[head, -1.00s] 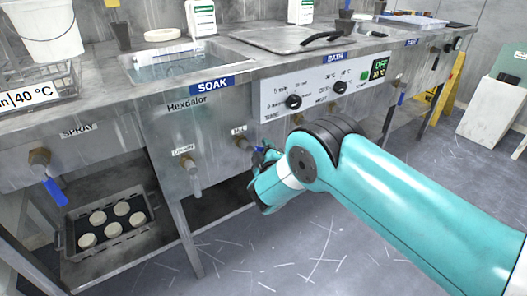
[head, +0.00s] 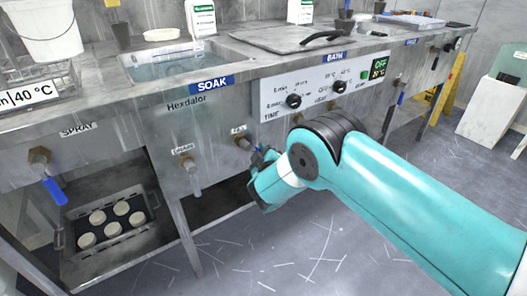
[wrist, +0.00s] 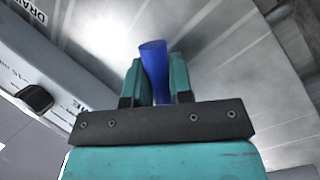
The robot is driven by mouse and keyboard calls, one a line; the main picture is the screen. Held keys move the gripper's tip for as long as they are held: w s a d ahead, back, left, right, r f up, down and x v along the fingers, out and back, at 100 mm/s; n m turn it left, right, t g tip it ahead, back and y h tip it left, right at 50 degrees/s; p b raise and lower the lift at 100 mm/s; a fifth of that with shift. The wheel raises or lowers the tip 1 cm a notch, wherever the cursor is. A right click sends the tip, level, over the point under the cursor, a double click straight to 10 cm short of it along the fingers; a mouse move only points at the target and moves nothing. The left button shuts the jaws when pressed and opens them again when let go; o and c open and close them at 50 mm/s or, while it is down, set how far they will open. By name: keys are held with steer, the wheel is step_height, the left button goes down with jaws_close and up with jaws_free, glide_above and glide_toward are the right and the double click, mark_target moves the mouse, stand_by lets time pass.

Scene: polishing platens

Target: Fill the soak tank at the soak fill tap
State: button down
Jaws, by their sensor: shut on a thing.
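The soak tank (head: 140,72) is a sunken steel basin in the bench top behind the blue SOAK sign, with clear, pale water in it. The fill tap (head: 243,142) sticks out of the panel below, under a small label. My gripper (head: 258,158) is at this tap, partly hidden by my arm. In the wrist view my gripper (wrist: 155,82) has its two teal fingers closed on either side of the blue tap lever (wrist: 154,60). The drain tap (head: 190,168) is to the left and lower on the same panel.
The spray tap with its blue lever (head: 54,190) is at the left. A tray of pale discs (head: 110,250) sits on the shelf below. The bath control panel (head: 318,85) is to the right, near my arm. The floor in front is clear.

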steer(key=a+m+g, duration=0.1)
steer(key=m, duration=0.1)
steer(key=s+a+f+m+g, duration=0.1)
steer(key=m, duration=0.1)
steer(key=s+a+f+m+g, duration=0.1)
steer(key=m, duration=0.1)
steer(key=shift+f+y, duration=0.15)
steer(key=shift+y, duration=0.25)
steer(key=shift+s+a+f+m+g, duration=0.1)
steer(key=shift+s+a+m+g, duration=0.4)
steer(key=shift+m, duration=0.6)
steer(key=shift+a, duration=0.1)
steer(key=c, duration=1)
jaws_free()
